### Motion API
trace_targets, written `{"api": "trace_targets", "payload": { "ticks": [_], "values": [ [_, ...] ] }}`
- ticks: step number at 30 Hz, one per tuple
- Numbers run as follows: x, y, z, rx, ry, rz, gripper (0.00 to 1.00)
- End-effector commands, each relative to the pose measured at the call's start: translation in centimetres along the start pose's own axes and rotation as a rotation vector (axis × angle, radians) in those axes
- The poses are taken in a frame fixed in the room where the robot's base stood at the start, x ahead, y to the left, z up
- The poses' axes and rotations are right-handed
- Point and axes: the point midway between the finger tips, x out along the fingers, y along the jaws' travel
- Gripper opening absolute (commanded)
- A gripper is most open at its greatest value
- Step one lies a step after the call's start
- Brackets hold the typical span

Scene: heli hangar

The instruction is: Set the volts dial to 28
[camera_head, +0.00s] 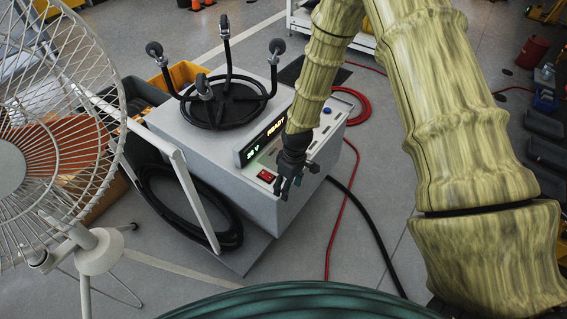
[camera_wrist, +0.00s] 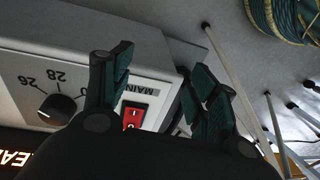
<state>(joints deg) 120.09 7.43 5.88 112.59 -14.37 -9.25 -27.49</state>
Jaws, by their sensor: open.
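The volts dial, a round black knob (camera_wrist: 57,108), sits on the grey front panel in the wrist view, shown inverted. Marks 26 and 28 show beside it; another mark is partly hidden by a finger. I cannot surely read its pointer. My gripper (camera_wrist: 158,88) is open and empty, its dark green fingers framing the red MAIN switch (camera_wrist: 132,116), with the knob outside them to the left. In the head view my gripper (camera_head: 290,187) hangs in front of the power unit (camera_head: 185,135), hiding part of its panel. It touches nothing that I can make out.
The unit's display (camera_head: 262,140) shows READY and a green volts figure too small to read surely. A black wheeled ring (camera_head: 232,122) lies on top. A fan (camera_head: 50,150) stands at left. A black cable (camera_head: 365,225) and red hose (camera_head: 338,215) cross the floor at right.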

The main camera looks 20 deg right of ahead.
Motion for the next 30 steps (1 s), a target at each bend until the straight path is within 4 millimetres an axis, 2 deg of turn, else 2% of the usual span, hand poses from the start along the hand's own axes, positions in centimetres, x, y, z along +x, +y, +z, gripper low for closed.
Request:
{"api": "trace_targets", "payload": {
  "ticks": [1,3,9,15,18,23,30],
  "values": [
    [0.3,1.7,-1.8,-0.044,0.004,0.011,0.59],
    [-0.9,3.6,-3.9,-0.111,-0.003,0.022,0.59],
    [-5.4,8.3,-8.3,-0.273,-0.036,0.058,0.59],
    [-9.1,10.8,-10.3,-0.363,-0.066,0.083,0.59],
    [-10.0,11.3,-10.6,-0.381,-0.074,0.087,0.59],
    [-9.3,11.5,-10.6,-0.388,-0.079,0.088,0.59],
    [-5.6,11.8,-10.4,-0.387,-0.079,0.087,0.59]
  ]
}}
